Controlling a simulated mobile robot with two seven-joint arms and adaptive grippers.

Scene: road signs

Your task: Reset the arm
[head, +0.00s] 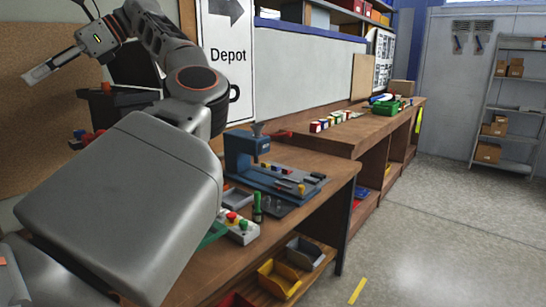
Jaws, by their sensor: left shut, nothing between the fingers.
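My left arm fills the left of the head view, folded upward from the lower left. My left gripper (29,77) is at the upper left, its slim fingers shut and empty. It points left and down in front of the brown board, raised above the bench. My right gripper is not in view. The arm hides much of the near bench and the wall behind it.
A wooden workbench (330,170) runs along the wall, with a blue press (240,152) and a button box (236,228) on it. A white "Depot" sign (228,85) stands behind. Open floor (440,230) and a shelf rack (511,103) lie right.

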